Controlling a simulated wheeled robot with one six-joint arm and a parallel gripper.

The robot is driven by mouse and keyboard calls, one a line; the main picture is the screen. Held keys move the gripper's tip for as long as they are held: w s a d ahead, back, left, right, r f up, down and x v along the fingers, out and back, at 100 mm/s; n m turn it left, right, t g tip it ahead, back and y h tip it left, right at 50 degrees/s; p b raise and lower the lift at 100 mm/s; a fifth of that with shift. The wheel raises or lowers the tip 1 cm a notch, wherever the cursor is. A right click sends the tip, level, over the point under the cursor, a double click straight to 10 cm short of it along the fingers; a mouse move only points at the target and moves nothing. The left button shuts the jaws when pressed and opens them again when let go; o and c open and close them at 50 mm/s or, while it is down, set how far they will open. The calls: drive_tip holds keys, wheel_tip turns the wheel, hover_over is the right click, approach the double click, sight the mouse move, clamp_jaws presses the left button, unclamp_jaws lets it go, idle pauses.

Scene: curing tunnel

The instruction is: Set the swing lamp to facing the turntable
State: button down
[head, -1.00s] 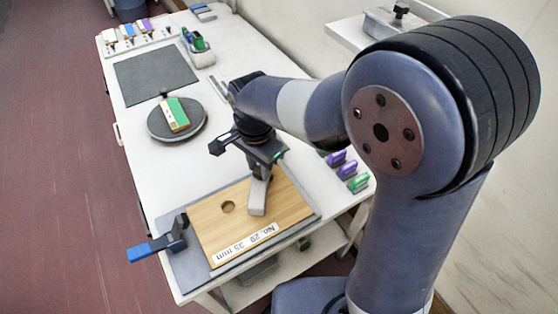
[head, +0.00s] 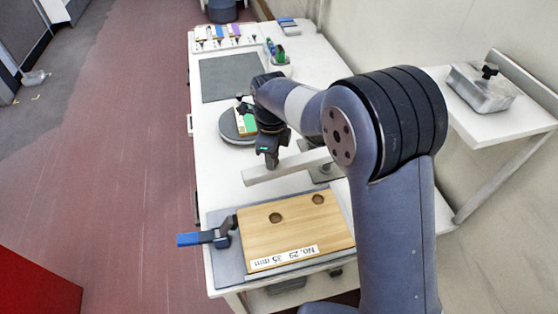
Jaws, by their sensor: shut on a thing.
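The swing lamp (head: 256,176) shows as a pale grey bar reaching left across the table from a post on a small base (head: 326,173). The bar lies between the wooden board and the turntable. My gripper (head: 269,163) is shut on the bar near its left end, seen from above and behind; the fingertips are partly hidden. The turntable (head: 228,133) is a dark round disc farther back, with a green and white block (head: 246,123) on it. My arm hides part of the disc and part of the lamp's post.
A wooden board (head: 290,235) marked "No. 29 35 mm" lies on a grey plate at the near end, with a blue-handled clamp (head: 215,237) at its left. A dark mat (head: 230,80) and a tray of coloured pieces (head: 222,37) are at the back. A wall shelf (head: 500,125) stands right.

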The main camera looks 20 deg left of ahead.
drive_tip(key=shift+w+a+m, duration=0.55)
drive_tip(key=shift+w+m, duration=0.05)
drive_tip(key=shift+w, duration=0.15)
drive_tip(key=c, duration=1.1)
unclamp_jaws()
wheel_tip(320, 180, up, 11)
drive_tip(key=shift+f+b, duration=0.1)
drive_tip(key=shift+b, duration=0.4)
